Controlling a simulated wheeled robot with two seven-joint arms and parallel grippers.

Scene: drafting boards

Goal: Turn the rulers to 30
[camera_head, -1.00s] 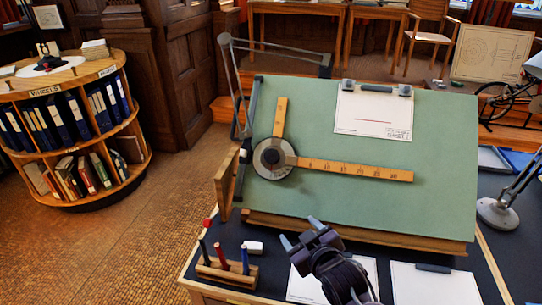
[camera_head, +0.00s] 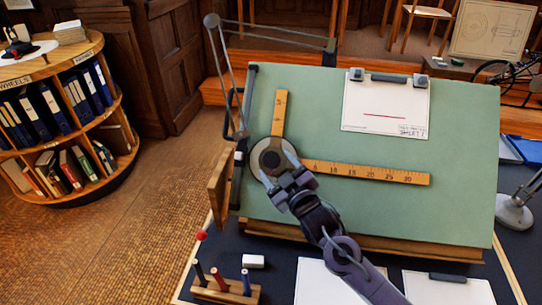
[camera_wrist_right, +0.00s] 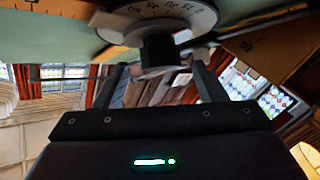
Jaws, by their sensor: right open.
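The drafting head is a round dial with a dark hub (camera_head: 269,159) on the green board (camera_head: 400,220). Two wooden rulers come off it: a short one (camera_head: 280,112) points up and a long one (camera_head: 385,174) points right, tilted slightly down. My right gripper (camera_head: 284,178) is at the lower right edge of the dial and hides part of it. In the right wrist view the open fingers stand either side of the dark knob (camera_wrist_right: 159,52) below the graduated dial (camera_wrist_right: 172,16). Whether they touch it I cannot tell. My left gripper is not in view.
A sheet with a red line (camera_head: 385,118) is clipped at the board's upper right. A jointed linkage arm (camera_head: 228,80) rises at the left. A pen rack (camera_head: 225,289), an eraser (camera_head: 253,261) and a lamp (camera_head: 514,212) stand around the board.

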